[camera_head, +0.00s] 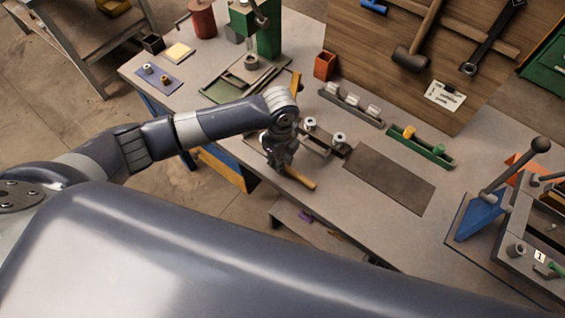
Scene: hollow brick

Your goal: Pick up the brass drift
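My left gripper (273,160) points down over the front part of the workbench (240,70), and its fingers are too small and dark to read. A tan, brass-coloured bar (299,178) sticks out just right of the fingertips near the bench's front edge. It may be the brass drift, and its other end is hidden by the gripper. I cannot tell whether the fingers touch it. A short yellow piece (409,131) stands in a green tray (425,148) further right. My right gripper is not in view.
A grey tray with pale cylinders (352,104) and an orange box (325,65) stand behind. A dark flat mat (389,179) lies right of the gripper. A blue-based lever press (480,215) is at far right. A green machine (262,30) stands at the back.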

